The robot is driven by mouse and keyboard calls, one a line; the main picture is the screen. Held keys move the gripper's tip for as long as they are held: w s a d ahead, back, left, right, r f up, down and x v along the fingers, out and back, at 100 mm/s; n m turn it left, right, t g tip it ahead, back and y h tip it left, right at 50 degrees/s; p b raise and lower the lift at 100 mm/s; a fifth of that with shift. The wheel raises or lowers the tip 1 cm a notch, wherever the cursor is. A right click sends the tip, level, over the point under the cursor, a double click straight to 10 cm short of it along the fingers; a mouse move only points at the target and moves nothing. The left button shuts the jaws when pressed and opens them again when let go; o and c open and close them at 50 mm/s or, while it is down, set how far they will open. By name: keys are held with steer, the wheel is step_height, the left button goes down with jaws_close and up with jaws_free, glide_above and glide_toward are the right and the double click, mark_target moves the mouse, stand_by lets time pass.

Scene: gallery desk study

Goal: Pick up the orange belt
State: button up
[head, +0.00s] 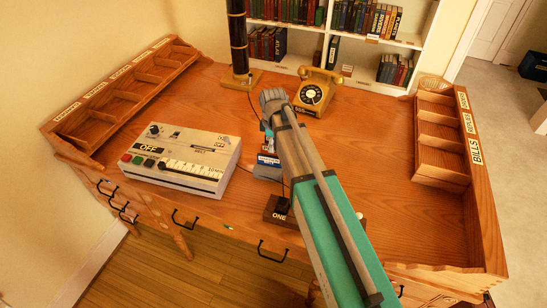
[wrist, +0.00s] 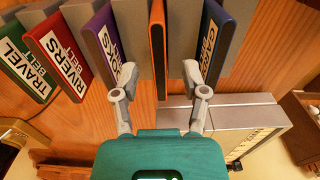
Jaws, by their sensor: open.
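In the wrist view, the orange belt (wrist: 157,40) is a thin upright slab with an orange edge, standing in a row of similar slabs. My gripper (wrist: 159,72) is open, with one finger on each side of the orange belt in the picture. The left finger overlaps the purple slab and the right finger overlaps the blue one. I see no contact with the orange belt. In the head view, my arm covers most of the row and I cannot make out the orange belt there.
In the wrist view, a purple slab (wrist: 101,45) and a blue slab (wrist: 210,45) flank it; red (wrist: 58,55) and green (wrist: 25,65) slabs stand left. On the desk are a grey control box (head: 185,150), a yellow telephone (head: 314,93) and a dark lamp column (head: 238,40).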

steer(key=shift+f+b, duration=0.4)
steer(key=shift+f, duration=0.35)
jaws_close()
